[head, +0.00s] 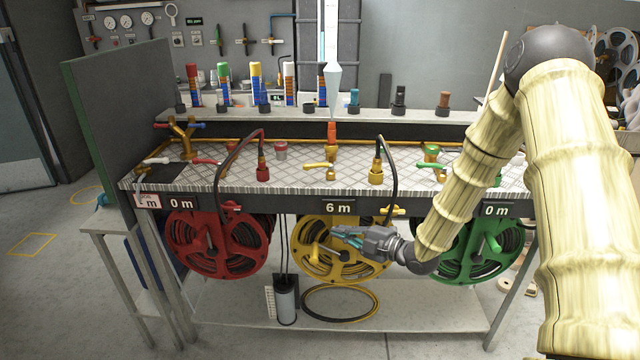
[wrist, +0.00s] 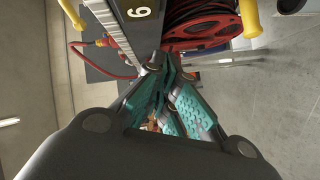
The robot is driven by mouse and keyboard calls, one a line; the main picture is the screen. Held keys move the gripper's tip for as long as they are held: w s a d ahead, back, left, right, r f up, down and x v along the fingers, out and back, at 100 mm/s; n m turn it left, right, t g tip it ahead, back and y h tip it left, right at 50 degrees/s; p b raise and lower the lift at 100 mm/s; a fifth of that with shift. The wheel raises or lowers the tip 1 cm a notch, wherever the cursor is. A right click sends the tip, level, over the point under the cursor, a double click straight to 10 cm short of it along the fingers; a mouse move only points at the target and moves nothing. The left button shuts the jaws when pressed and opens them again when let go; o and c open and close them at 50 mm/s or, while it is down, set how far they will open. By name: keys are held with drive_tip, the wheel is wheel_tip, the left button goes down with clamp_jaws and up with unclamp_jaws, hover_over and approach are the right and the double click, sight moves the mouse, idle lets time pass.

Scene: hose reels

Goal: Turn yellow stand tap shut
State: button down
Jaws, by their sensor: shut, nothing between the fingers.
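The yellow stand tap (head: 328,170) stands on the patterned bench top, behind the 6 m label. Its yellow lever points left in the head view. My gripper (head: 338,236) is below the bench top, in front of the yellow hose reel (head: 312,262), lower than the tap and apart from it. In the wrist view my gripper (wrist: 168,62) has its teal-padded fingers shut with nothing between them.
A yellow hose coupling (head: 376,172) stands right of the tap, with a black hose looping over the bench edge. A red reel (head: 190,245) hangs left and a green reel (head: 455,268) right. The floor at left is clear.

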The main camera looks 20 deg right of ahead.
sight(319, 166)
drive_tip(key=w+d+r+n+y+b, duration=0.1)
drive_tip(key=d+r+n+y, duration=0.3)
drive_tip(key=r+n, duration=0.5)
drive_tip(key=w+a+r+m+p, duration=0.1)
drive_tip(key=w+a+r, duration=0.2)
drive_tip(key=w+a, duration=0.4)
drive_tip(key=shift+w+p, duration=0.3)
drive_tip(key=shift+w, duration=1.6)
drive_tip(key=shift+f, duration=0.1)
drive_tip(key=m+t+h+b, duration=0.1)
drive_tip(key=w+m+t+h+b, duration=0.1)
drive_tip(key=a+m+t+h+b, duration=0.1)
drive_tip(key=b, duration=0.1)
drive_tip(key=shift+w+f+h, duration=0.15)
drive_tip(key=shift+w+h, duration=0.1)
drive_tip(key=shift+h, duration=0.15)
drive_tip(key=shift+w+a+r+b, duration=0.1)
drive_tip(key=shift+w+r+b, duration=0.1)
drive_tip(key=shift+w+b, duration=0.2)
